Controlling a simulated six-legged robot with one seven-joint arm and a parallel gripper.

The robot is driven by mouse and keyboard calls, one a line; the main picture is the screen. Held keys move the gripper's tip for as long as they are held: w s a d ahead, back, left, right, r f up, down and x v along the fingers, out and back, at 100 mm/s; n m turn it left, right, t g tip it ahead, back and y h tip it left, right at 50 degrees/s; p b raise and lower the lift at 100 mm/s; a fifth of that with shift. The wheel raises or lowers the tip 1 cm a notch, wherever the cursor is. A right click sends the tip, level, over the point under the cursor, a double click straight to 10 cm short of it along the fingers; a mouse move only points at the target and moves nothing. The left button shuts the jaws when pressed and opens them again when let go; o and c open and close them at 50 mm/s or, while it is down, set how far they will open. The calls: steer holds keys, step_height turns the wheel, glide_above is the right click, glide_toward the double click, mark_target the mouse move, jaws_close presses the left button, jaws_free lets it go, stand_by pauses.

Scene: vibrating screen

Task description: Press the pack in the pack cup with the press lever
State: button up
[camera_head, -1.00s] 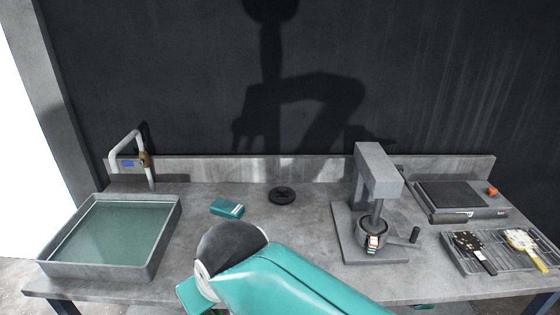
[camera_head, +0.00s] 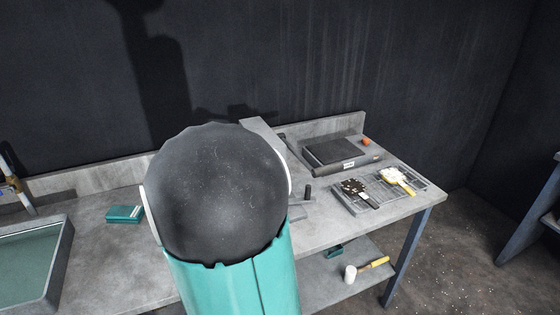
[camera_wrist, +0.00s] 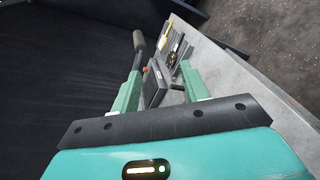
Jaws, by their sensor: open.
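In the head view my arm hides most of the press (camera_head: 256,124); only its grey top and part of its base show. A dark upright knob (camera_head: 307,192), apparently the handle of the pack cup, stands right of my arm. The pack and the cup bowl are hidden. In the wrist view my gripper (camera_wrist: 162,72) is open, with nothing seen between the green fingers. A dark rod with a thick grey grip (camera_wrist: 138,41), probably the press lever, sticks up beyond the left fingertip. I cannot tell whether they touch.
A black-topped box (camera_head: 334,151) with an orange knob (camera_head: 366,141) stands at the back right. A rack (camera_head: 408,184) with two brush-like tools lies in front of it. A teal pack (camera_head: 124,214) and a water tray (camera_head: 66,250) are at left. A mallet (camera_head: 350,273) lies on the lower shelf.

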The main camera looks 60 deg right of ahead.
mark_target(330, 168)
steer(key=s+d, duration=0.3)
steer(key=d, duration=0.2)
steer(key=s+d+g+h, duration=0.1)
steer(key=s+d, duration=0.3)
steer(key=d, duration=0.1)
steer(key=s+d+g+h, duration=0.1)
steer(key=s+d, duration=0.2)
steer(key=d, duration=0.2)
steer(key=shift+s+d+n, duration=0.25)
steer(key=shift+d+n, duration=0.05)
steer(key=shift+d, duration=0.05)
steer(key=shift+c, duration=0.3)
jaws_close()
steer(key=shift+r, duration=0.15)
